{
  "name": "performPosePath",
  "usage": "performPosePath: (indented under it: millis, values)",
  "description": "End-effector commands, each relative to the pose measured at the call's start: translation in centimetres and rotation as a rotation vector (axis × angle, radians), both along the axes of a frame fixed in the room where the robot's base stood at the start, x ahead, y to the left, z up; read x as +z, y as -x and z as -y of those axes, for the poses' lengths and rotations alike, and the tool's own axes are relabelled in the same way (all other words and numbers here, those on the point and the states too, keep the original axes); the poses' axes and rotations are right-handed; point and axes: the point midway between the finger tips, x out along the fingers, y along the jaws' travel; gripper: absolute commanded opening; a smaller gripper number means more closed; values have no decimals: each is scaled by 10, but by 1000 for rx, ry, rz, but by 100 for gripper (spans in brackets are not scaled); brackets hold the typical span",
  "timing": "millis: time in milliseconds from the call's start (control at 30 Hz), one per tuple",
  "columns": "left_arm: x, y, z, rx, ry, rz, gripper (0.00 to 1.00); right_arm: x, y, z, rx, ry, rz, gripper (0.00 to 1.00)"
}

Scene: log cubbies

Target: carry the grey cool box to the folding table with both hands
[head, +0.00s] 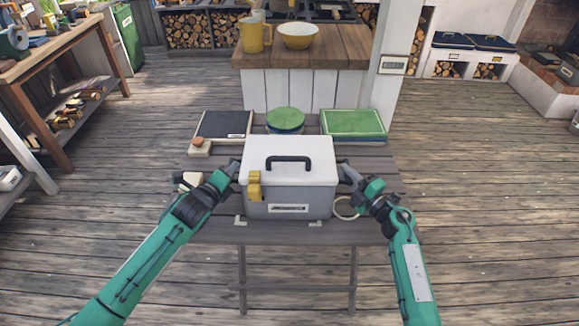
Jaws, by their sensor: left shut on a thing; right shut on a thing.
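The grey cool box (288,183) has a white lid with a black handle and a yellow latch at its front left. It is upright in the middle of the head view, at or just above the folding table (220,232); I cannot tell whether it touches the top. My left gripper (234,170) is shut on the box's left side. My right gripper (343,174) is shut on its right side. The fingertips are partly hidden by the grippers and the box.
On the table behind the box are a black-topped tray (222,125), a round green-lidded container (286,119) and a green flat box (354,124). A small block (199,146) sits left. A counter (300,58) with a yellow jug stands beyond.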

Motion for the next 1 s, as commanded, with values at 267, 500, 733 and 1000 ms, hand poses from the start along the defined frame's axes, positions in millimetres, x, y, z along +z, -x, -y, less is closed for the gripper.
performPosePath:
  millis: [267,500,733,1000]
  values:
    - [-3,0,-2,2,-2,0,40,-3,0,2,-3,1,0,40]
    - [-3,1,-1,1,-1,0,40,-3,0,1,-1,0,0,40]
    - [2,24,-8,0,-2,0,40,-3,0,0,-1,0,0,40]
    - [13,76,-24,0,-4,-2,40,-3,0,0,0,0,0,40]
